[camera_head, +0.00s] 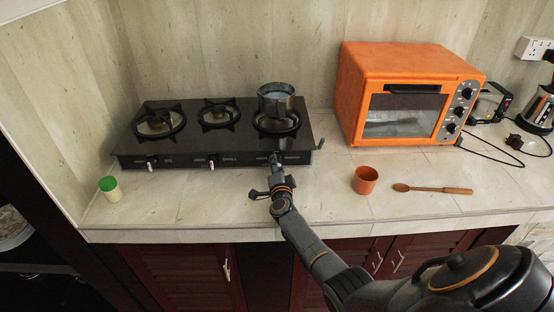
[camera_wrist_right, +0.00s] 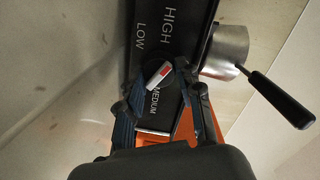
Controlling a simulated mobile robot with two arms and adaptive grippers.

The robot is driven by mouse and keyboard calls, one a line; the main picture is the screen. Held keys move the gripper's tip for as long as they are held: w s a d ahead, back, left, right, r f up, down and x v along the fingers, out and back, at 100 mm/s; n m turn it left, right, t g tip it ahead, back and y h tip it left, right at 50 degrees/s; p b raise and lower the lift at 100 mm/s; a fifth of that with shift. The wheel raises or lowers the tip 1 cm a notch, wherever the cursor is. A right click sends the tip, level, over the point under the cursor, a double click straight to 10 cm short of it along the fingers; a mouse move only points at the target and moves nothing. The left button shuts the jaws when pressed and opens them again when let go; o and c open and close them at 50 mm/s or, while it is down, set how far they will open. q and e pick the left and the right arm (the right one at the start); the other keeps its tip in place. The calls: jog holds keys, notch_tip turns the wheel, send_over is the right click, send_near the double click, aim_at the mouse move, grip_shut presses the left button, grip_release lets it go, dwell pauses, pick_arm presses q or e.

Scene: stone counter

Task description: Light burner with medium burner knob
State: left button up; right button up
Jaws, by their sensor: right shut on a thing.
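The black three-burner stove (camera_head: 190,148) stands against the back wall, with its knobs along the front panel. My right gripper (camera_head: 275,162) is at the right end of that panel and covers the knob there. The gripper is shut on the knob, and the knob's mark is tilted. A metal pot (camera_head: 276,100) stands on the right burner. I see no flame. My left gripper is not in view.
Two other knobs show at the left (camera_head: 151,162) and middle (camera_head: 211,161). An orange oven (camera_head: 365,90), an orange cup (camera_head: 365,180) and a wooden spoon (camera_head: 435,189) are to the right. A green-lidded shaker (camera_head: 110,190) stands at the front left. The counter between is clear.

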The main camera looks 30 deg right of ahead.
jog(key=n+p, duration=0.1)
jog(key=n, duration=0.1)
jog(key=shift+r+n, duration=0.15)
jog(key=shift+n, duration=0.15)
jog(key=shift+a+n+g+h+p, duration=0.1)
jog(key=shift+n+g+h+p, duration=0.2)
jog(key=shift+n+p, duration=0.8)
jog(key=shift+n, duration=0.4)
jog(key=o, duration=1.2)
jog(key=shift+s+a, duration=0.45)
jog(key=shift+s, duration=0.05)
jog(key=shift+v, duration=3.05)
